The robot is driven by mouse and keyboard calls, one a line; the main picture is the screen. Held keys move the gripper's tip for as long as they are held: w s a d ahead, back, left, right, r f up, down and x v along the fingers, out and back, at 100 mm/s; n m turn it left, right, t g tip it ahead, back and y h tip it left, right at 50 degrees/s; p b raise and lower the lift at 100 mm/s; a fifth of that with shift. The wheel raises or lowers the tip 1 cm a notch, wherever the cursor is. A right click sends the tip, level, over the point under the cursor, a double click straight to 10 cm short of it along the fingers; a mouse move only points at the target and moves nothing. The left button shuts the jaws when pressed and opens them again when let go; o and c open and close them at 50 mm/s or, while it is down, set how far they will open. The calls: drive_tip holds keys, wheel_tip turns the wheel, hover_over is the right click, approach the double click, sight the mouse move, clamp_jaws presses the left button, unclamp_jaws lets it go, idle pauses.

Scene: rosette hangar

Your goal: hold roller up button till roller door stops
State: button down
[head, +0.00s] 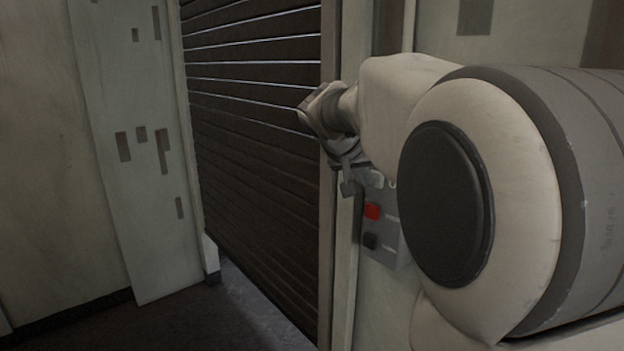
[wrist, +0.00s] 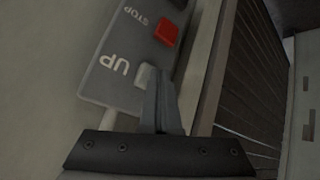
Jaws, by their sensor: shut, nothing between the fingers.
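The button box (head: 383,253) is a grey panel on the wall right of the roller door (head: 255,130). In the head view its red stop button (head: 372,211) and a dark lower button (head: 370,241) show. My gripper (head: 349,188) is shut at the upper part of the box and hides the up button there. In the wrist view my shut gripper (wrist: 163,98) is at the pale up button (wrist: 146,75), beside the "UP" lettering. Its tips overlap the button's edge; I cannot tell whether it is pressed in. The door's slatted curtain has a gap to the floor under it.
The door frame post (head: 329,180) stands close left of the box and my gripper. A pale wall panel (head: 130,150) is left of the door. Dark floor (head: 235,315) is clear below the curtain.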

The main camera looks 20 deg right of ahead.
idle(0.7)
drive_tip(key=shift+s+a+b, duration=0.3)
drive_tip(key=shift+a+b, duration=0.25)
drive_tip(key=shift+a, duration=0.3)
drive_tip(key=a, duration=0.1)
drive_tip(key=s+a+b, duration=0.1)
drive_tip(key=a, duration=0.1)
drive_tip(key=a+b, duration=0.1)
drive_tip(key=shift+s+a, duration=0.35)
